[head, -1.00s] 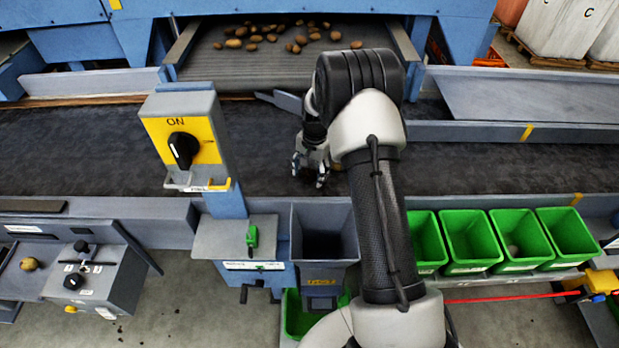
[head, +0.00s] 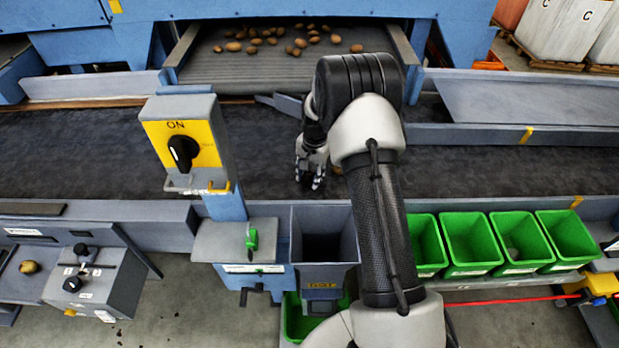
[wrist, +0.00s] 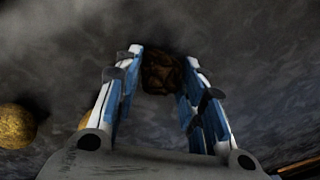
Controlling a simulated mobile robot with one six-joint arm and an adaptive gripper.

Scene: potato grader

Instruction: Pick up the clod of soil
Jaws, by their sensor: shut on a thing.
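The clod of soil (wrist: 162,73) is a dark brown, rough lump at the top middle of the wrist view. My gripper (wrist: 163,68) is shut on it, with one finger against each side. In the head view my gripper (head: 310,184) points down over the dark belt (head: 240,150), left of my forearm. The clod is too small and dark to make out in the head view. I cannot tell whether it touches the belt.
A yellow-brown potato (wrist: 15,126) lies left of my gripper, and another (wrist: 84,121) shows partly behind the left finger. A grey chute (head: 325,270) stands in front of the belt. Green bins (head: 470,240) stand to the right. A yellow switch box (head: 184,143) rises to the left.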

